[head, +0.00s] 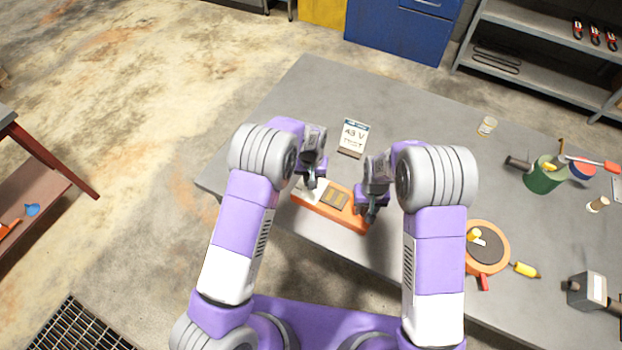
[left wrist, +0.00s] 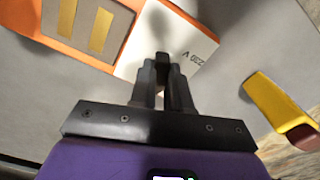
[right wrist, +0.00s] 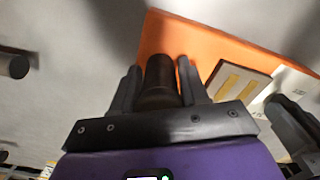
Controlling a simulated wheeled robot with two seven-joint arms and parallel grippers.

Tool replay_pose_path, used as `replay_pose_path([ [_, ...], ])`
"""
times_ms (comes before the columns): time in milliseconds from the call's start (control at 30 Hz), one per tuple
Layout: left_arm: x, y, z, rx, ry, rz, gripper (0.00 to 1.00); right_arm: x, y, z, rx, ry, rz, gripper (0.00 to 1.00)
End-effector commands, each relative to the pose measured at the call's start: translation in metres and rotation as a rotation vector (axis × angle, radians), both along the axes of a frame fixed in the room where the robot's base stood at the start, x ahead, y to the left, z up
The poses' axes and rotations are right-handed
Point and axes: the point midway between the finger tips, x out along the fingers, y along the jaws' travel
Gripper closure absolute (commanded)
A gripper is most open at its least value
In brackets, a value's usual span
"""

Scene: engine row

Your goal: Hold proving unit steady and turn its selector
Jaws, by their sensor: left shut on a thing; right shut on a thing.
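The orange proving unit (head: 328,209) lies near the table's front edge, with a gold-striped panel and a white label on top. It also shows in the left wrist view (left wrist: 52,44) and the right wrist view (right wrist: 195,42). My left gripper (head: 311,183) is shut on a narrow dark selector (left wrist: 162,68) beside the label's "230 V" mark. My right gripper (head: 371,214) is shut on a dark round post (right wrist: 160,80) at the unit's other end. The fingers partly hide both gripped parts, and the selector's exact setting cannot be told.
A "48 V TEST" card (head: 353,138) is on the table behind the unit. To the right are an orange round device (head: 488,246), a green container (head: 543,179) and a grey box (head: 588,291). The table's back left is clear.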

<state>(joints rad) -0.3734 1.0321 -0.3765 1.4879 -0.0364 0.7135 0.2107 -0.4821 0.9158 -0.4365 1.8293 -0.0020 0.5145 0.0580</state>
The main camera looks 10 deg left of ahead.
Motion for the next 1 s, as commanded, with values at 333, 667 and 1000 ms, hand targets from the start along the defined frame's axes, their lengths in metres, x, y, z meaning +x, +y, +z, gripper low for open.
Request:
replay_pose_path([
  [333, 0.000, 0.000, 0.000, 0.000, 0.001, -0.005, 1.00, 0.000, 0.000, 0.000, 0.000, -0.001, 0.000, 1.00],
  [667, 0.000, 0.000, 0.000, 0.000, 0.000, -0.004, 0.57, 0.000, 0.000, 0.000, 0.000, -0.001, -0.001, 1.00],
  [1000, 0.001, 0.000, 0.014, -0.001, -0.002, -0.005, 0.57, 0.000, 0.000, 0.000, 0.000, -0.001, -0.001, 1.00],
])
